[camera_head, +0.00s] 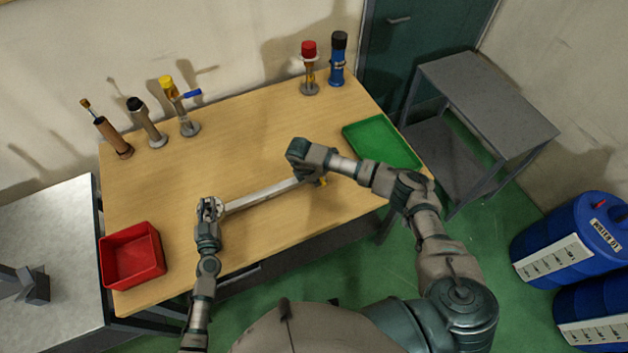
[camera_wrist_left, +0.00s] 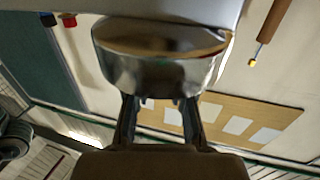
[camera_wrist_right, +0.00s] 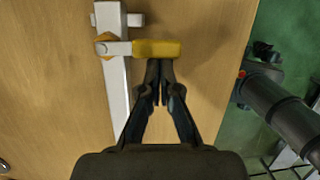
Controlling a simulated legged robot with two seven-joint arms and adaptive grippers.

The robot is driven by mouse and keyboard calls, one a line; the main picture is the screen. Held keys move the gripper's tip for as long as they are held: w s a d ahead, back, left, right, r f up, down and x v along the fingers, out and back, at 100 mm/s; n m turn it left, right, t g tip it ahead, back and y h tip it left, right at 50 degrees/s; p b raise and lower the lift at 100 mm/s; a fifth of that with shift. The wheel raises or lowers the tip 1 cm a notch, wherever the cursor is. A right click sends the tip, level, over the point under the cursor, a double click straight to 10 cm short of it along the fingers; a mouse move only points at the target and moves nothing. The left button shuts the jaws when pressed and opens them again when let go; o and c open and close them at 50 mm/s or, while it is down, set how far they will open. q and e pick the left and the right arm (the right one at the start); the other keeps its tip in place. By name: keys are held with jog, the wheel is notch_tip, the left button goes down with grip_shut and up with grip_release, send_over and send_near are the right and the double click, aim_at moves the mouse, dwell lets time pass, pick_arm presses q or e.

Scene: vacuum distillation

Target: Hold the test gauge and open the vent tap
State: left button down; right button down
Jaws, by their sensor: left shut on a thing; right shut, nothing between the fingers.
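The test gauge (camera_wrist_left: 160,65) is a round metal body in the left wrist view. My left gripper (camera_head: 209,206) is shut on it at the left end of a long pale bar (camera_head: 262,193). The vent tap's yellow lever (camera_wrist_right: 157,49) sticks out to the right from the bar's other end in the right wrist view. A bit of yellow (camera_head: 323,181) also shows in the head view, partly hidden by my right arm. My right gripper (camera_wrist_right: 160,64) is shut and empty, its fingertips right at the lever's lower edge; I cannot tell whether they touch it.
A red bin (camera_head: 133,256) stands at the table's front left and a green tray (camera_head: 382,143) lies at the right. Several upright fittings stand along the back edge, among them a yellow-topped one (camera_head: 180,105) and a blue one (camera_head: 338,62).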

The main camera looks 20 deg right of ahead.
jog(key=shift+d, duration=0.15)
jog(key=d+n, duration=0.1)
jog(key=n, duration=0.1)
jog(key=d+n, duration=0.1)
jog(key=shift+s+n+t, duration=0.15)
jog(key=shift+n+t, duration=0.25)
jog(key=n, duration=0.1)
jog(key=d+n, duration=0.1)
jog(key=d+n+y, duration=0.1)
jog(key=shift+w+n+t, duration=0.25)
jog(key=shift+n+t, duration=0.05)
jog(key=shift+t, duration=0.1)
jog(key=d+n, duration=0.1)
jog(key=w+n, duration=0.1)
jog(key=n, duration=0.1)
jog(key=shift+d+n+y, duration=0.3)
jog(key=shift+d+y, duration=0.05)
jog(key=shift+y, duration=0.05)
jog(key=w+n, duration=0.1)
jog(key=n, duration=0.1)
jog(key=w+d+n, duration=0.1)
jog(key=n, duration=0.1)
jog(key=shift+d+t+y, duration=0.2)
jog(key=shift+t+y, duration=0.1)
jog(key=shift+y, duration=0.1)
jog(key=shift+s, duration=0.1)
jog(key=shift+a, duration=0.15)
jog(key=shift+w+a, duration=0.3)
jog(key=shift+a, duration=0.4)
